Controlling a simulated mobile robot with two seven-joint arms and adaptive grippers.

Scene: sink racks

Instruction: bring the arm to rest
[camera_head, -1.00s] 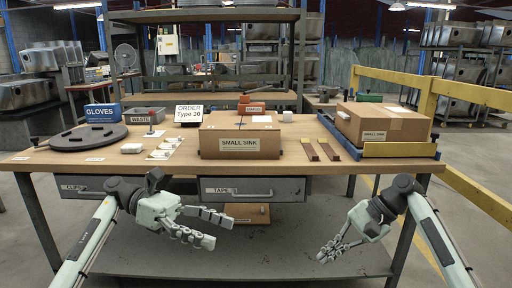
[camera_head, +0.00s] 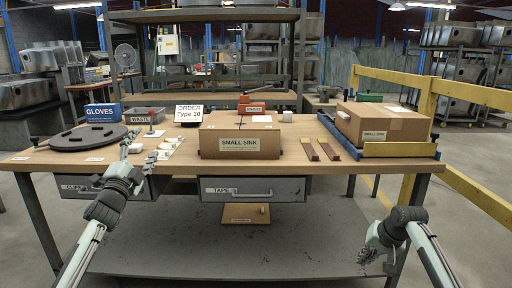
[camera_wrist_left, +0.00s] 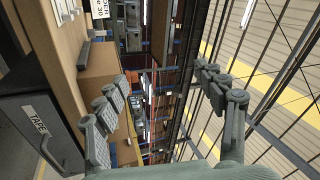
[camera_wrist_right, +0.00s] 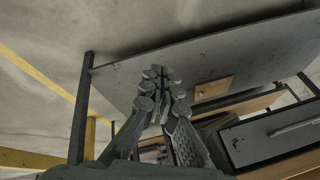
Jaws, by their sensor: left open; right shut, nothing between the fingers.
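My left gripper (camera_head: 139,146) is raised over the front left edge of the workbench, just right of the dark round plate in the head view. In the left wrist view its fingers are spread with nothing between them (camera_wrist_left: 160,80). My right gripper (camera_head: 368,256) hangs low in front of the bench's right leg, below the tabletop, apart from any object. In the right wrist view its fingers (camera_wrist_right: 157,78) are closed together and empty.
The workbench (camera_head: 290,172) holds a small sink box (camera_head: 240,143), small white parts (camera_head: 160,154), a dark round plate (camera_head: 80,138) and a larger carton (camera_head: 383,122). Two drawers hang below, one labelled tape (camera_head: 250,190). A yellow rail (camera_head: 470,92) stands right.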

